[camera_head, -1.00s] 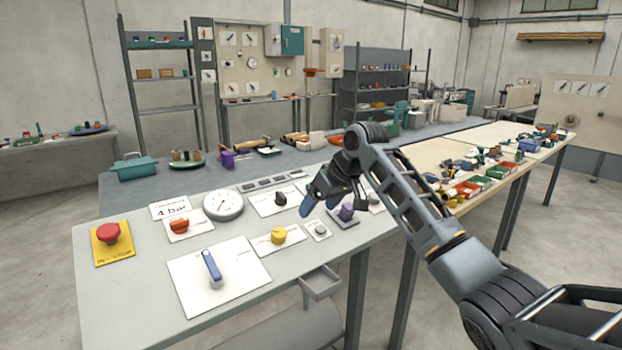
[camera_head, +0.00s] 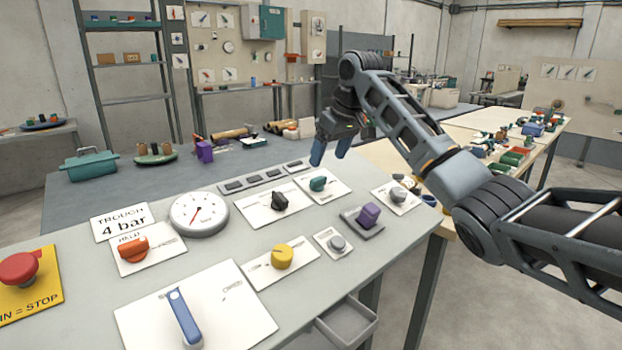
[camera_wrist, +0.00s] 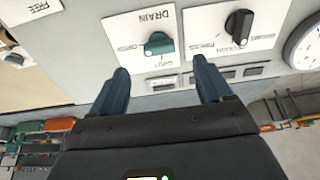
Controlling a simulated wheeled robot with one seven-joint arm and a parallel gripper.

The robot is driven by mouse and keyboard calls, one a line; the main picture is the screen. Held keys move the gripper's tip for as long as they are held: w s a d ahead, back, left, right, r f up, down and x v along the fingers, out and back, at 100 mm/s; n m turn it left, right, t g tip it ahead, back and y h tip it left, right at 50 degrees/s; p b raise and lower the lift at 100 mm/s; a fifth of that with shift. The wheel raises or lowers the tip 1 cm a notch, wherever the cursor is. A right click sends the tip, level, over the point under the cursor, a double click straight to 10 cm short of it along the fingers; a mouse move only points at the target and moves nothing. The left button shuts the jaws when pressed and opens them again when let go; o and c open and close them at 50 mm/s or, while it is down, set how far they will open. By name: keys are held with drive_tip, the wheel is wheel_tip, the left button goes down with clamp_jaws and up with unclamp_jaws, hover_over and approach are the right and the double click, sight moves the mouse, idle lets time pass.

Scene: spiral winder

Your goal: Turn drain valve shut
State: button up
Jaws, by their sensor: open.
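The drain valve is a teal knob (camera_head: 318,184) on a white plate at the back right of the grey panel table. In the wrist view the teal knob (camera_wrist: 158,43) sits on its plate (camera_wrist: 125,40) marked DRAIN, just beyond and between my fingertips. My gripper (camera_head: 330,160) is above the table's back edge, apart from the knob, with its blue fingers pointing down. In the wrist view my gripper (camera_wrist: 160,75) is open with nothing between its fingers.
A black knob (camera_head: 279,200) on its own plate stands left of the drain knob. A purple block-shaped knob (camera_head: 369,214) and a grey knob (camera_head: 397,194) are to the right. A round gauge (camera_head: 199,213) and a yellow knob (camera_head: 282,256) are further left and nearer.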

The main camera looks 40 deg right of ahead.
sight(319, 178)
drive_tip(key=shift+p+x, duration=0.35)
drive_tip(key=shift+x, duration=3.7)
drive_tip(key=shift+w, duration=0.2)
drive_tip(key=shift+r, duration=0.1)
drive_tip(key=c, duration=1)
